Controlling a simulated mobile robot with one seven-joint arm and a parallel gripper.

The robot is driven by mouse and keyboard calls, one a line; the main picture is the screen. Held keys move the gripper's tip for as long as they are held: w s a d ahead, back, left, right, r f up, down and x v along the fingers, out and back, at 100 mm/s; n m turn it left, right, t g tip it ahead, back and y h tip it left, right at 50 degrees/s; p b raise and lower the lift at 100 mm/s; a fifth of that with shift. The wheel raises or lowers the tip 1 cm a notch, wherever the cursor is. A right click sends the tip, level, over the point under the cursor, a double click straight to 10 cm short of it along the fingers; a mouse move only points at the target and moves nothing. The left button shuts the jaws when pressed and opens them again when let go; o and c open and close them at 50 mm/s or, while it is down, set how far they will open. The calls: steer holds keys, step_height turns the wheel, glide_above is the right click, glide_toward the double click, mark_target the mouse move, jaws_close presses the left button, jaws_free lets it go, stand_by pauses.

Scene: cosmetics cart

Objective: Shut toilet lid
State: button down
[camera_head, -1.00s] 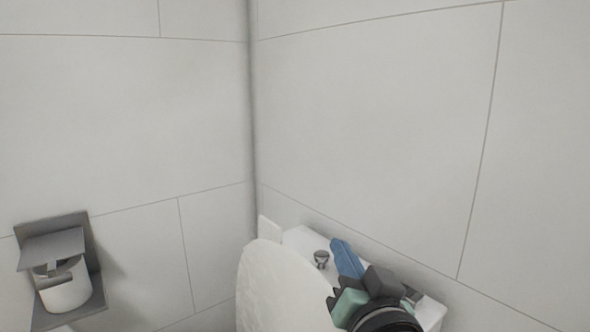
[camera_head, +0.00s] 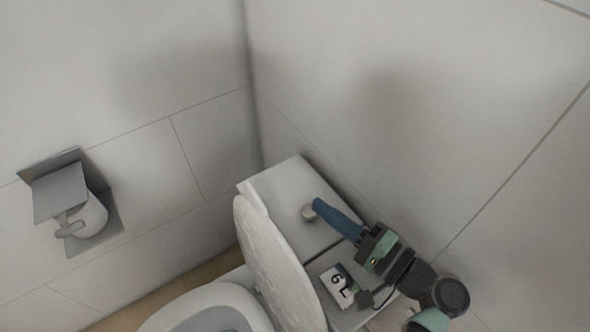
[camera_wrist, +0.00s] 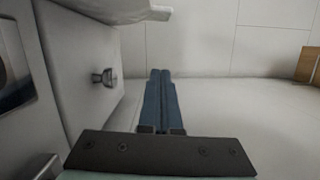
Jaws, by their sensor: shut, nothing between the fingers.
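The white toilet lid (camera_head: 278,262) is raised, standing steeply tilted between the bowl (camera_head: 215,310) and the white tank (camera_head: 285,190). My gripper (camera_head: 316,206) is over the tank top, behind the lid, with its blue fingers shut and empty. In the head view its fingertips appear beside the round metal flush knob (camera_head: 308,212); contact cannot be told. In the wrist view the shut fingers (camera_wrist: 160,74) point away from the camera. The knob (camera_wrist: 104,77) is to their left and apart from them. A white edge, probably the lid (camera_wrist: 100,10), crosses the top.
A toilet paper holder (camera_head: 70,200) is on the left wall. Tiled walls meet in the corner behind the tank, and the right wall is close to my arm. A strip of brown floor (camera_head: 180,285) shows left of the bowl.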

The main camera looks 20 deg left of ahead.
steer(key=a+p, duration=0.2)
steer(key=a, duration=0.9)
steer(key=shift+w+a+r, duration=0.15)
steer(key=shift+w+r, duration=0.1)
steer(key=shift+a, duration=0.1)
